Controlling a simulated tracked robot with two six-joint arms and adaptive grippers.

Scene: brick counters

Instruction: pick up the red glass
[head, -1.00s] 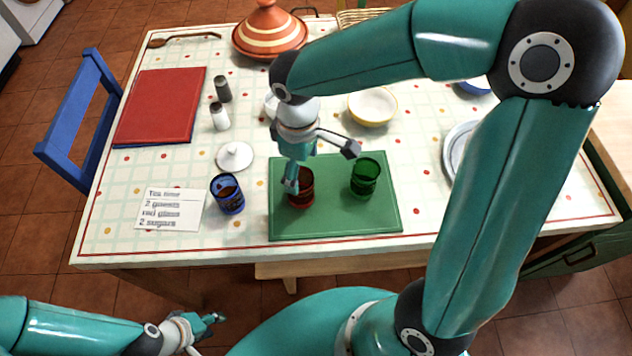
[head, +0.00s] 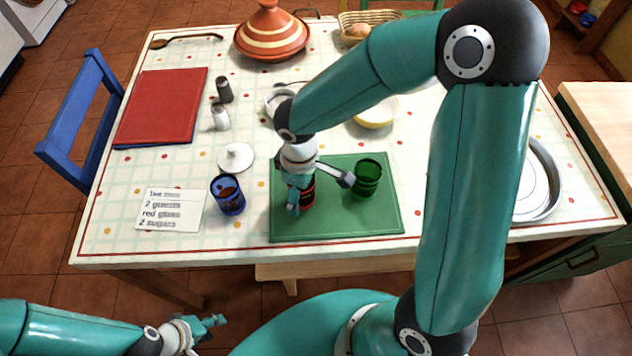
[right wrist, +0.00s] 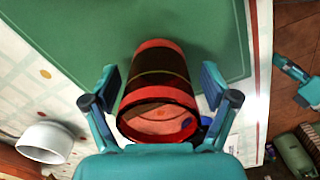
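The red glass (head: 308,192) stands on the green board, partly hidden by my right gripper in the head view. In the right wrist view the red glass (right wrist: 158,95) shows its round rim and sides between two spread fingers. My right gripper (head: 319,191) is open and low around the glass, one finger on each side. In the right wrist view (right wrist: 160,90) a gap shows between the glass and each finger. My left gripper (head: 207,332) is off the table's front edge, empty, its fingers apart.
A green glass (head: 367,182) stands on the green board (head: 350,222), close beside my right gripper's right finger. A blue glass (head: 228,195) with dark contents stands left of the board.

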